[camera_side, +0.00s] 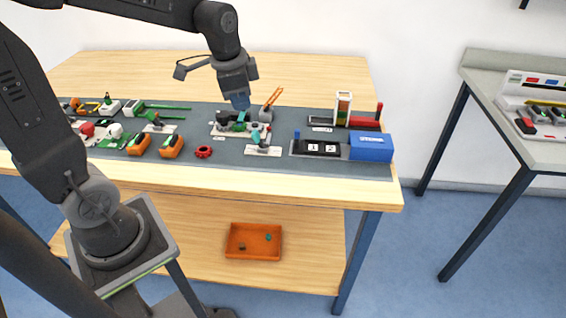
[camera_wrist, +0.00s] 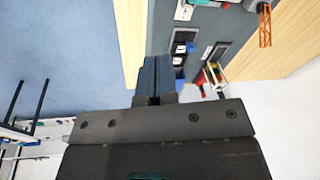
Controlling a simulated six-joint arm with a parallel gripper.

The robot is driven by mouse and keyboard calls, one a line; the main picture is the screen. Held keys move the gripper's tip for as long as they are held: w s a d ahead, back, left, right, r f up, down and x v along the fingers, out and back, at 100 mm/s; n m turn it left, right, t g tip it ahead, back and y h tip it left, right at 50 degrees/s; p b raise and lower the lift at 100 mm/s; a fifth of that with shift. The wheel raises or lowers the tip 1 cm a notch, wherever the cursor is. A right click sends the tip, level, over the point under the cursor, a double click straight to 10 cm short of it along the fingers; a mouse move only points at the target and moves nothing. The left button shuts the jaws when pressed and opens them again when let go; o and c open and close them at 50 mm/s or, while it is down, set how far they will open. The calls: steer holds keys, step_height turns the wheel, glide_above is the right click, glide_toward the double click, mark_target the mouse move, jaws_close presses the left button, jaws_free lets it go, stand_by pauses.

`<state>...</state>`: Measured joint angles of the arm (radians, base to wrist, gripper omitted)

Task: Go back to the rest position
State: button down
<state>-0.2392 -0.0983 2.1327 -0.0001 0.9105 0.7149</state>
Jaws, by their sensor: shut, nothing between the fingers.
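My gripper (camera_side: 241,103) hangs from my arm above the back middle of the workbench, pointing down over the grey mat (camera_side: 215,170). Its blue fingers are together with nothing held. In the wrist view my gripper (camera_wrist: 156,60) shows its two blue fingers side by side, touching, beyond the dark mounting plate. In the side view the fingertips are close to a group of small parts on a white plate (camera_side: 222,130); I cannot tell the exact height above them.
On the mat stand a blue box (camera_side: 371,148), a black tray with white tiles (camera_side: 320,149), an orange lattice crane (camera_side: 273,97), a red ring (camera_side: 203,152) and orange blocks (camera_side: 172,147). An orange bin (camera_side: 254,242) sits on the lower shelf. A second table (camera_side: 490,95) stands right.

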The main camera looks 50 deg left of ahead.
steer(key=s+d+r+n+t, duration=0.3)
steer(key=s+d+n, duration=0.2)
steer(key=s+d, duration=0.3)
steer(key=s, duration=0.4)
steer(key=shift+s+r+h, duration=0.3)
steer(key=shift+s+r, duration=0.05)
steer(key=shift+s, duration=0.05)
steer(key=w+a+f+n+g+h, duration=0.3)
steer(key=w+a+f+n+h, duration=0.5)
steer(key=n, duration=0.6)
steer(key=w+a+f+n+t, duration=0.1)
steer(key=a+f+n+t, duration=0.1)
steer(key=a+n, duration=0.2)
steer(key=w+a+f+n+t+h, duration=0.1)
steer(key=a+f+n+t, duration=0.2)
steer(key=a+n, duration=0.2)
steer(key=a+f+n+t, duration=0.2)
steer(key=a+f+n, duration=0.1)
steer(key=a, duration=0.4)
steer(key=shift+w+a+f+n+t+h, duration=0.3)
steer(key=shift+w+n+h, duration=0.1)
steer(key=shift+n, duration=0.3)
